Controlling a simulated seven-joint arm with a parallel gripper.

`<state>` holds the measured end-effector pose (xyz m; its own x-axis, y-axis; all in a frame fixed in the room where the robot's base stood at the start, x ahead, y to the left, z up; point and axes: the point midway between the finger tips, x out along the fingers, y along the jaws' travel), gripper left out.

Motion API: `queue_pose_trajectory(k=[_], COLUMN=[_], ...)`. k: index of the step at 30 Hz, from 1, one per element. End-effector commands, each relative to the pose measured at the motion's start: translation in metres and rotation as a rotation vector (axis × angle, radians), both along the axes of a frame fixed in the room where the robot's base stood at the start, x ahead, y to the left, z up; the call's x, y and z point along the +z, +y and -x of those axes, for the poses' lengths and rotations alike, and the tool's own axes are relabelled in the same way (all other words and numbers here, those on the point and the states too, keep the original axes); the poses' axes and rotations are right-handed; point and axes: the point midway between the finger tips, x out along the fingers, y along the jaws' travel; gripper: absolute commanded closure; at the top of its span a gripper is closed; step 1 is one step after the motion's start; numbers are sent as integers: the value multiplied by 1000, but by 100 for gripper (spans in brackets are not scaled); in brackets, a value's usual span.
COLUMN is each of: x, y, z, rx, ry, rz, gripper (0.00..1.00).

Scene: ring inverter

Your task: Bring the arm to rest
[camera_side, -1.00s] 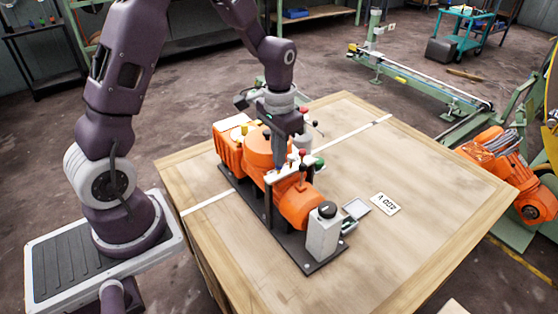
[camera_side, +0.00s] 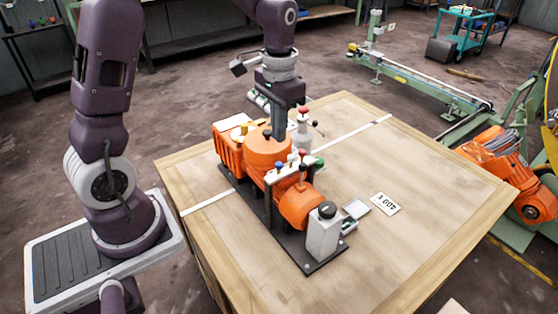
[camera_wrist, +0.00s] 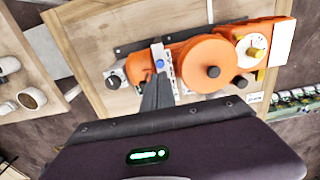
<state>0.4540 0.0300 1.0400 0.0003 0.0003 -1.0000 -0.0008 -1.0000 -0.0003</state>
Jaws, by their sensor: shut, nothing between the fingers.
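My gripper (camera_side: 279,135) is shut and empty. In the side view its fingers point down over the orange ring-inverter machine (camera_side: 268,149), in front of a grey bottle-like part; I cannot tell the exact gap. In the wrist view the closed fingers (camera_wrist: 158,80) show below a white strip with a blue knob (camera_wrist: 159,64). The orange machine also shows in the wrist view (camera_wrist: 200,62), with its round drum and a yellow knob. It sits on a dark base plate (camera_side: 262,215) on the wooden table.
The wooden table (camera_side: 420,230) has free room to the right of the machine. A green conveyor frame (camera_side: 425,85) and another orange machine (camera_side: 525,180) stand on the floor beyond.

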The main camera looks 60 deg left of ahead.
Motion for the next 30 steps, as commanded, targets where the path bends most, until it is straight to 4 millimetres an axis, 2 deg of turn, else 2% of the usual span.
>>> queue_pose_trajectory(k=[5,8,11,12,15,18,21,24,30], x=[1,24,69,86,113,121,120,118,118], y=[0,-9,-30,-40,-58,-69,-74,-76,-76], z=[1,12,47,67,118,159,185,197,198], rx=[0,-3,-4,-5,-5,-3,-1,0,1], ry=[-2,-45,-149,-197,-309,-401,-461,-488,-491], rz=[0,-6,-15,-17,-17,-10,-4,0,1], gripper=[100,100,100,100,100,100,100,100,100])
